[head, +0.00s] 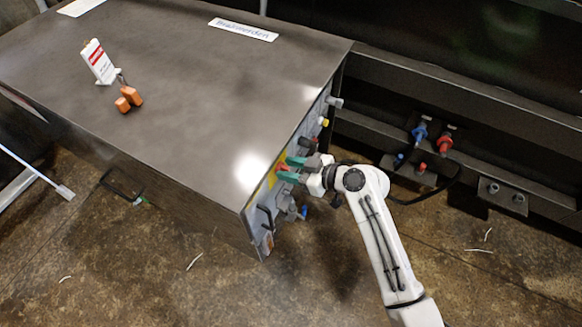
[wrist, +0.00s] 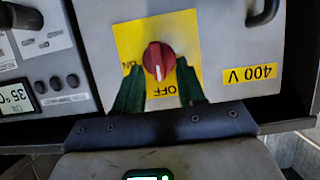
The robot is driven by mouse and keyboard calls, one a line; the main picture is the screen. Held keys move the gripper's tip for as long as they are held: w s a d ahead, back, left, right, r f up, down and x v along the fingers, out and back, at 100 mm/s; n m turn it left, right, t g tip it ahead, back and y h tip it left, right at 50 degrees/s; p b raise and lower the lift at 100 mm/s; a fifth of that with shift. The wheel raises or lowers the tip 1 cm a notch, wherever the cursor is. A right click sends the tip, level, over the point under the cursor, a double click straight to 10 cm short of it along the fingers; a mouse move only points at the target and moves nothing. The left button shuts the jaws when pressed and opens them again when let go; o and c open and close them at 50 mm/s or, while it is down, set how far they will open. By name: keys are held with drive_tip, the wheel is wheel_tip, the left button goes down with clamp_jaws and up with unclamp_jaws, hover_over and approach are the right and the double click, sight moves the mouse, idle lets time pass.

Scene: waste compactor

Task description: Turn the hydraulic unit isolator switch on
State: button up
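The isolator switch is a red rotary knob (wrist: 158,62) on a yellow plate (wrist: 188,30) on the cabinet's front panel. In the wrist view its white mark points down, towards the OFF label; ON is printed to its left. My gripper (wrist: 160,66) has green fingers, parted, with one tip on either side of the knob. I cannot tell whether they touch it. In the head view my gripper (head: 290,170) is at the panel, with a bit of red showing between the fingers.
The dark cabinet top (head: 190,90) carries orange padlocks (head: 129,98) and a red-and-white tag (head: 98,60). A yellow 400 V label (wrist: 249,75), a black handle (wrist: 263,12) and a display (wrist: 15,98) flank the switch. Hydraulic couplings (head: 445,142) are on the right.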

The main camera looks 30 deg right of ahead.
clamp_jaws()
idle(0.3)
idle(0.4)
drive_tip(key=m, duration=0.1)
drive_tip(key=m+y, duration=0.1)
drive_tip(key=b, duration=0.1)
drive_tip(key=shift+w+d+m+g+y, duration=0.3)
drive_tip(key=shift+d+m+g+y, duration=0.05)
drive_tip(key=shift+m+g+y, duration=0.05)
drive_tip(key=shift+w+d+f+m+y+b, duration=0.15)
drive_tip(key=shift+f+m+y+b, duration=0.2)
drive_tip(key=shift+m+y, duration=1)
drive_tip(key=shift+w+d+f+m+y+b, duration=0.15)
drive_tip(key=shift+f+m+y+b, duration=0.3)
drive_tip(key=shift+m, duration=1.65)
drive_tip(key=shift+w+d+f+m+y+b, duration=0.2)
drive_tip(key=shift+m+y, duration=0.8)
drive_tip(key=shift+m, duration=0.75)
drive_tip(key=shift+a+g, duration=0.1)
drive_tip(key=shift+g, duration=0.2)
